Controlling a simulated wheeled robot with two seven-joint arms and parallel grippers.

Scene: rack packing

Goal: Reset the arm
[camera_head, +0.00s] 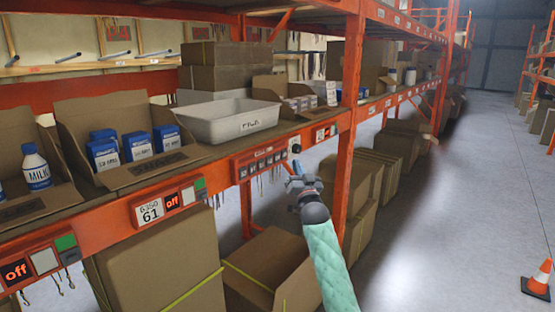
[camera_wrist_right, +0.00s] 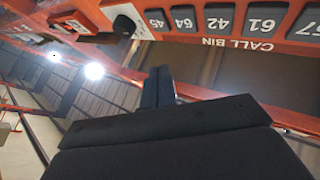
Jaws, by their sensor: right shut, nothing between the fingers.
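My right arm, in a pale green sleeve, rises from the bottom of the head view. Its dark gripper (camera_head: 303,184) is in front of the rack's shelf edge, just left of the orange upright and below the button panel. The gripper is shut and empty. In the right wrist view the dark fingers (camera_wrist_right: 158,86) are together, below the row of numbered buttons (camera_wrist_right: 220,18) marked "CALL BIN". I cannot tell whether the gripper touches anything. My left gripper is not in view.
The orange upright (camera_head: 349,130) is close to the gripper. Cardboard boxes (camera_head: 265,265) stand below. The aisle floor (camera_head: 450,200) is clear, with a traffic cone (camera_head: 539,280) at right.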

